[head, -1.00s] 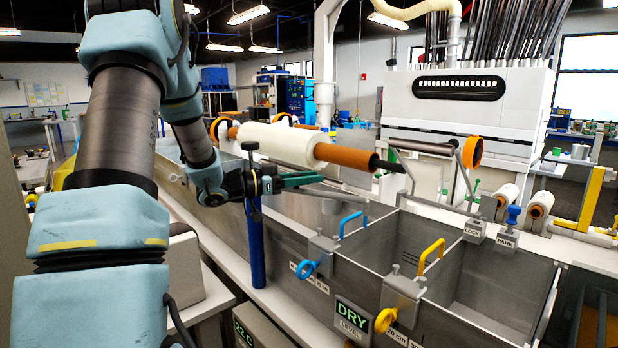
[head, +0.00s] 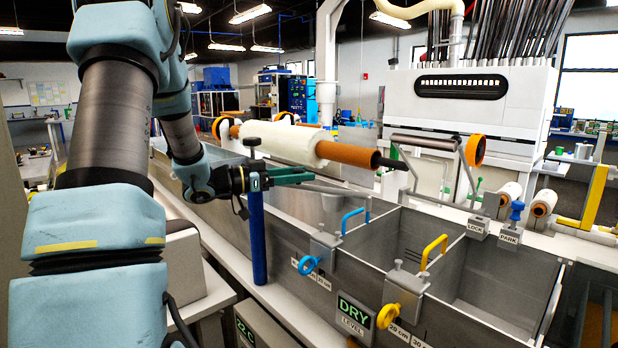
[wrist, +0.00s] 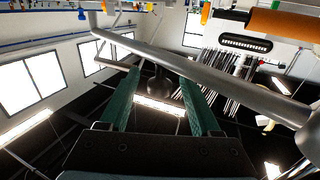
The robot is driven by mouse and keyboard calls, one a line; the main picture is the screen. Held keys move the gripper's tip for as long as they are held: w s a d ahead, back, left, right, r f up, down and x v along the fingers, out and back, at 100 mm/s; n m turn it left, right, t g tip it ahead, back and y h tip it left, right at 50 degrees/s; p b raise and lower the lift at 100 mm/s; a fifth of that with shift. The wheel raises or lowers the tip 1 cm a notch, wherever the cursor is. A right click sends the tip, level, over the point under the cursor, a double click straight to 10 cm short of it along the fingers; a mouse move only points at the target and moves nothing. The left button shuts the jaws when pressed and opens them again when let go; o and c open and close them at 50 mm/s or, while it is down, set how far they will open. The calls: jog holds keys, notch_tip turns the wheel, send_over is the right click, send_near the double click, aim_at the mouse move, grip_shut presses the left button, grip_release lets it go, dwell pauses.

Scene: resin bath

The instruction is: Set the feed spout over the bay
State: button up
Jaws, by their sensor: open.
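The feed spout looks to be the grey tube (head: 335,189) reaching from near the top of a blue post (head: 258,240) out over the steel bath. In the wrist view a thick grey tube (wrist: 235,80) crosses diagonally by my fingertips. My gripper (head: 312,178) has green fingers, open, beside the post top and close to the tube. I cannot tell whether they touch it. The bath has open bays, one (head: 375,238) between the blue-handled and yellow-handled gates and one (head: 490,300) to the right. The task's bay is not marked out.
A white roll on an orange core (head: 350,154) lies across above the bath. LOCK and PARK blocks (head: 509,233) stand on the far rim.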

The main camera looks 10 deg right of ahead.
jog(key=s+a+b, duration=0.1)
jog(key=a+b, duration=0.1)
jog(key=a, duration=0.5)
jog(key=shift+a, duration=0.3)
jog(key=shift+s, duration=0.15)
